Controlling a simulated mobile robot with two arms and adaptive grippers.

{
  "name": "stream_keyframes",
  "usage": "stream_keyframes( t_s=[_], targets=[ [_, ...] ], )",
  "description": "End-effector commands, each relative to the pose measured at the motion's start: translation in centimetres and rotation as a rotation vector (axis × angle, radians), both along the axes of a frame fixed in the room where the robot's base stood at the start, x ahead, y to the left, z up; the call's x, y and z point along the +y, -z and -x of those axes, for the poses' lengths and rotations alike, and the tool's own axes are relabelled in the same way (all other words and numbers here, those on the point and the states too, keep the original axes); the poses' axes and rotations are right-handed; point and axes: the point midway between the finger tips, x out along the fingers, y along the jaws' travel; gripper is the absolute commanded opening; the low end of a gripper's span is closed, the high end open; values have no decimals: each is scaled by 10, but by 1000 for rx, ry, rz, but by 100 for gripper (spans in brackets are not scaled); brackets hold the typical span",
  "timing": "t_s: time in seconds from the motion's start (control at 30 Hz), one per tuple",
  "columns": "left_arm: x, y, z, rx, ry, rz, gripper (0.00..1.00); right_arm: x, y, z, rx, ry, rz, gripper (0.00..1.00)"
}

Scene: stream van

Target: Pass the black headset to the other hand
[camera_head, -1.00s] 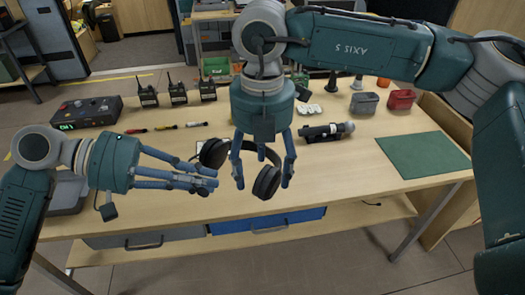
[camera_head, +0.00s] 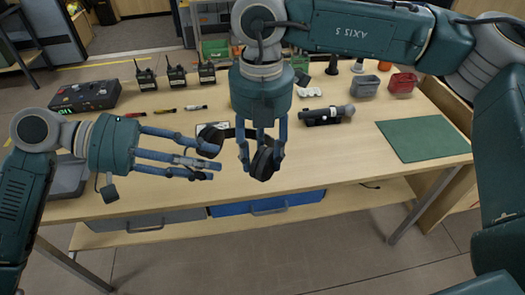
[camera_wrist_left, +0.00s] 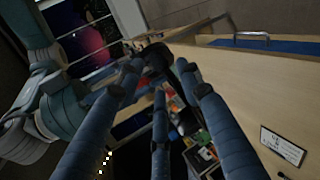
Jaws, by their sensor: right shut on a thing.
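The black headset (camera_head: 262,165) hangs over the front part of the desk, one ear cup low on the right and the other further left. My right gripper (camera_head: 262,160) comes down from above and is shut on it, fingers around the right ear cup and band. My left gripper (camera_head: 215,161) is open, its fingers spread and pointing right. Its upper finger overlaps the left ear cup; I cannot tell whether they touch. In the left wrist view, the left gripper (camera_wrist_left: 160,88) has its fingers apart, with a dark part of the headset (camera_wrist_left: 185,68) near the tips.
The wooden desk (camera_head: 330,165) bears a microphone (camera_head: 327,114), a green mat (camera_head: 423,138), several walkie-talkies (camera_head: 177,76) and a black control box (camera_head: 86,96). A grey bin (camera_head: 364,86) and a red bin (camera_head: 402,83) stand at the back right. The desk's front centre is clear.

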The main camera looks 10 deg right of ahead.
Motion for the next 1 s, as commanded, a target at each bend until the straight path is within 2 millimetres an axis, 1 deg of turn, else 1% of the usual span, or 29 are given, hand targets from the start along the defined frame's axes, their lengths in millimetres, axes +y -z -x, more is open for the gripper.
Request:
stream_keyframes(
  t_s=[0.23,0.33,0.47,0.7,0.8,0.9,1.0],
  targets=[
    [2,0,-1,1,-4,-3,36,-1,0,0,0,1,1,0],
    [10,-3,-2,2,-6,-4,36,-1,0,0,0,2,2,0],
    [30,-12,-5,-1,-8,-4,36,-1,0,0,0,2,2,0],
    [77,-33,-8,1,-7,-4,36,-1,0,0,0,2,3,0],
    [92,-41,-9,1,-5,-4,36,-1,0,0,0,2,3,0],
    [102,-46,-9,0,-4,-2,36,-1,0,0,0,2,3,0],
    [108,-46,-10,2,-5,-5,36,-1,0,0,0,2,3,0]
  ],
)
